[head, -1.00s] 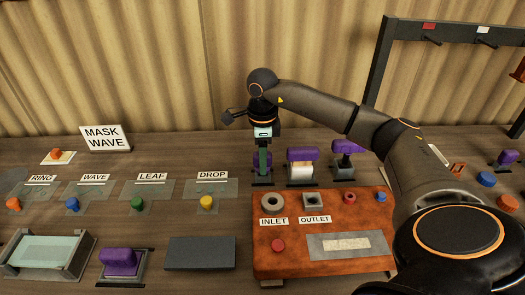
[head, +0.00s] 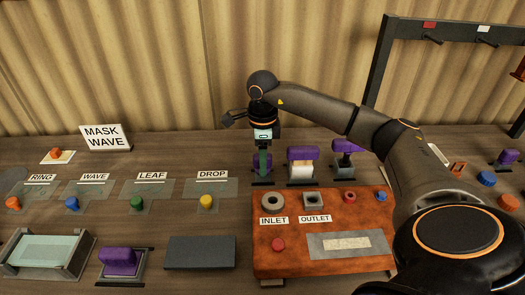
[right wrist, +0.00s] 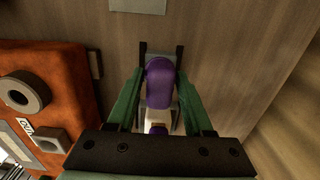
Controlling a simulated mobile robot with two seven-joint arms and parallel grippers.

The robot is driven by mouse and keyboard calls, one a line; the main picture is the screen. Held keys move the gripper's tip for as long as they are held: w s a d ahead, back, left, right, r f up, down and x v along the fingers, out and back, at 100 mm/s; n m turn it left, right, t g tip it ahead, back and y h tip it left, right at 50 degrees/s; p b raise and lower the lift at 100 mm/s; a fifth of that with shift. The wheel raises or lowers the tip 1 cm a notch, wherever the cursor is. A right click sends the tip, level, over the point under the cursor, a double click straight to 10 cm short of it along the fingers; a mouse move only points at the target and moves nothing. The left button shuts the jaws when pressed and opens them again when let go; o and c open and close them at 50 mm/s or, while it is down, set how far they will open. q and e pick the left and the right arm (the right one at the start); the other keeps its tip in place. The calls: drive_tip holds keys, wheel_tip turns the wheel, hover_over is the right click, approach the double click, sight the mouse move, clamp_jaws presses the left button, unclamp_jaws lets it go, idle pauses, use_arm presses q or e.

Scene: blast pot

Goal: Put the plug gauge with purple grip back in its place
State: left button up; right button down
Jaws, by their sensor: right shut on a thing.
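My right gripper (head: 263,170) points down at the back of the table, behind the orange board. Its green fingers are shut on a purple grip (right wrist: 160,82), one finger on each side in the right wrist view. In the head view this purple grip (head: 256,161) is mostly hidden behind a finger. It is at a dark stand with black side rails; whether it is fully seated I cannot tell. What is below the grip is largely hidden. My left gripper is not in view.
Purple-handled tools stand close to the right, one with a pale roller (head: 301,170) and another (head: 347,147) beyond it. The orange board (head: 325,262) with INLET and OUTLET fittings lies in front. Another purple-handled block (head: 118,261) sits front left. A dark rack (head: 377,75) stands right.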

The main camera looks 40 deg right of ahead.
drive_tip(key=shift+f, duration=0.2)
drive_tip(key=shift+c, duration=1.1)
unclamp_jaws()
wheel_tip(320, 180, up, 13)
drive_tip(key=shift+f, duration=0.2)
